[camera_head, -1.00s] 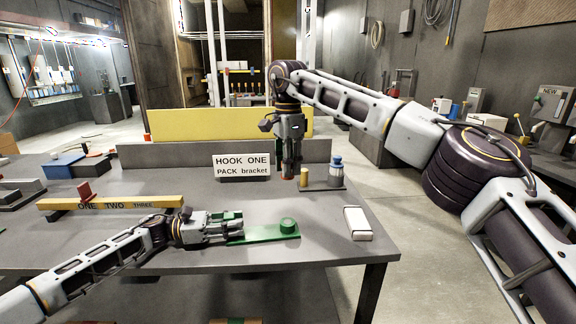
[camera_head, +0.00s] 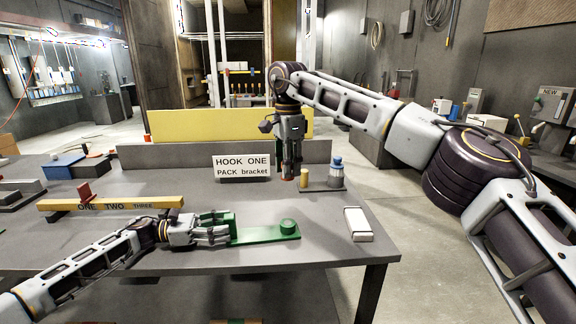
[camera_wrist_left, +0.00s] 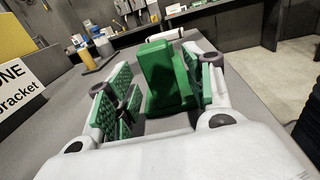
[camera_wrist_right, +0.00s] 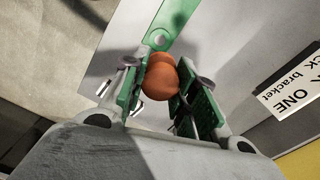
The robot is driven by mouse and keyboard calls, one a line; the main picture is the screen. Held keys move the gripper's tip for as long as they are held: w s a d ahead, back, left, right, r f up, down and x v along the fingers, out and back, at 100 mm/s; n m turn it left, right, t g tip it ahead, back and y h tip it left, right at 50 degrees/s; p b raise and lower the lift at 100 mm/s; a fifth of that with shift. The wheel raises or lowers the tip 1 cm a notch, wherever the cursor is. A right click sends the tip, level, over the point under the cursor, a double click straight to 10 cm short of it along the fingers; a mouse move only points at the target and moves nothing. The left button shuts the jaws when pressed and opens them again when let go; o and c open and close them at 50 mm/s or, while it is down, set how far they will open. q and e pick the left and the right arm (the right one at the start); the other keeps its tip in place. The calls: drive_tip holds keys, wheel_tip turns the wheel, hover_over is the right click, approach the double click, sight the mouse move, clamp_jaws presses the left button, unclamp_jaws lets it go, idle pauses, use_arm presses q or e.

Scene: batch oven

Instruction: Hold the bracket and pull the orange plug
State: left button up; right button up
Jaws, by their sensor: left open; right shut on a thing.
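The green bracket (camera_head: 262,237) lies on the table, with a round green socket (camera_head: 288,226) at its right end. Its upright part (camera_wrist_left: 160,75) shows between the fingers of my left gripper (camera_wrist_left: 160,90), with a visible gap on the left side. My left gripper is open at the bracket's left end. My right gripper (camera_head: 289,170) points down, high above the table behind the bracket. It is shut on the orange plug (camera_wrist_right: 160,80), which is clear of the bracket. The plug shows as a small orange-red tip (camera_head: 288,178) in the head view.
A white box (camera_head: 357,224) lies near the table's right edge. A sign (camera_head: 241,167) stands behind the bracket. A yellow labelled bar (camera_head: 110,203) lies at left.

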use_arm(q)
drive_tip(key=a, duration=0.5)
drive_tip(key=s+a, duration=0.1)
drive_tip(key=a, duration=0.2)
drive_tip(key=shift+a, duration=0.25)
drive_tip(key=shift+s, duration=0.2)
